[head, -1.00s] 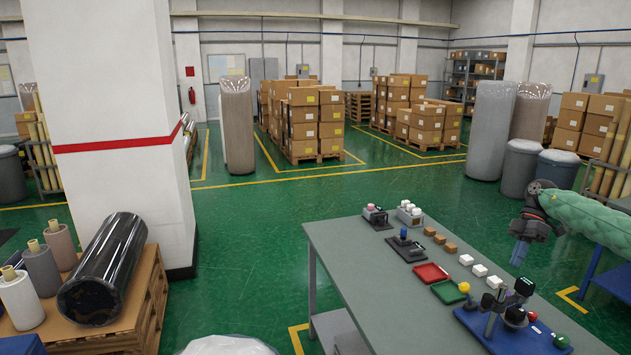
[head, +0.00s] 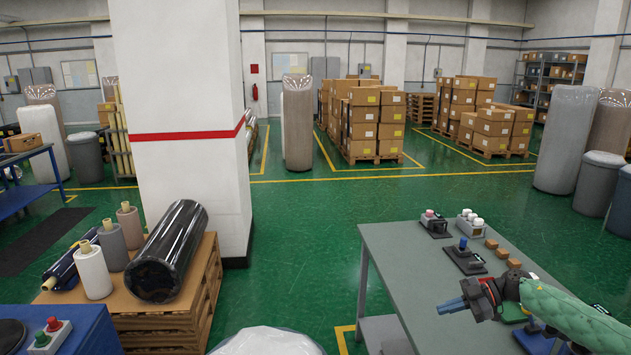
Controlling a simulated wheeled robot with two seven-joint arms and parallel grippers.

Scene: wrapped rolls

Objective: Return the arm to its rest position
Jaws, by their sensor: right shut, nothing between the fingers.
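My right arm comes in from the lower right in a green padded sleeve (head: 565,312). Its gripper (head: 452,305), with blue fingers, points left and shows in front of the grey-green table (head: 415,270). The fingers are together and hold nothing. The arm hides part of the right side of the table and most of the trays there. My left gripper is out of view.
The table carries a black device with a blue knob (head: 464,247) and small brown blocks (head: 501,253). A pallet (head: 205,290) with a black wrapped roll (head: 168,252) stands left, by a white pillar (head: 185,90). Green floor is open between pillar and table.

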